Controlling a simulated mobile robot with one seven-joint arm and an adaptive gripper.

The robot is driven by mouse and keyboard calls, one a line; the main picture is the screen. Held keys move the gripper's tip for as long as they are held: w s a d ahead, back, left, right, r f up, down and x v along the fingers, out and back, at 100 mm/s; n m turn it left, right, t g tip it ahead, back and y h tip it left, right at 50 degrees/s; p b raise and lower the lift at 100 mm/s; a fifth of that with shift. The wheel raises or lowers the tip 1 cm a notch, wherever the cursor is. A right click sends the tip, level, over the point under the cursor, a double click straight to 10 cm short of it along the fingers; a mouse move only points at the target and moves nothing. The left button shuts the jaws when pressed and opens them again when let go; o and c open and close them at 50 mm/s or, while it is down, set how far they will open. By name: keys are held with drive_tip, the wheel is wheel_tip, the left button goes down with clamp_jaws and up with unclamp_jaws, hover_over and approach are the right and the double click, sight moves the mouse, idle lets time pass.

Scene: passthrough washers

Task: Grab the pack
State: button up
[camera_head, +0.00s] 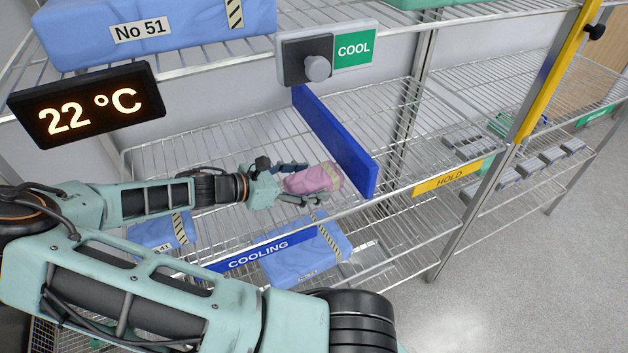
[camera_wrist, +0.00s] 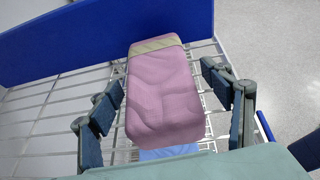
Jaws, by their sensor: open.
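The pack is a pink wrapped block (camera_head: 312,179) with a pale yellow-green band at its far end. It lies on the wire shelf marked COOLING, left of the blue divider. In the wrist view the pack (camera_wrist: 165,95) lies between the two fingers of my gripper (camera_wrist: 168,112). In the head view my gripper (camera_head: 290,182) reaches in from the left around the pack's near end. The fingers are open, with a visible gap on each side of the pack. The pack's underside is hidden.
A blue divider (camera_head: 335,142) stands just beyond the pack. Blue wrapped packs (camera_head: 308,252) lie on the shelf below. Above are a dial panel (camera_head: 305,60) marked COOL and a 22 °C display (camera_head: 87,104). Right of the divider, the shelf (camera_head: 405,150) marked HOLD is bare nearby.

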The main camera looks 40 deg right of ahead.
drive_tip(key=shift+d+f, duration=0.25)
drive_tip(key=shift+d, duration=0.4)
drive_tip(key=shift+s, duration=0.1)
drive_tip(key=shift+c, duration=0.5)
drive_tip(key=c, duration=1.3)
drive_tip(key=shift+c, duration=0.3)
drive_tip(key=shift+r, duration=0.1)
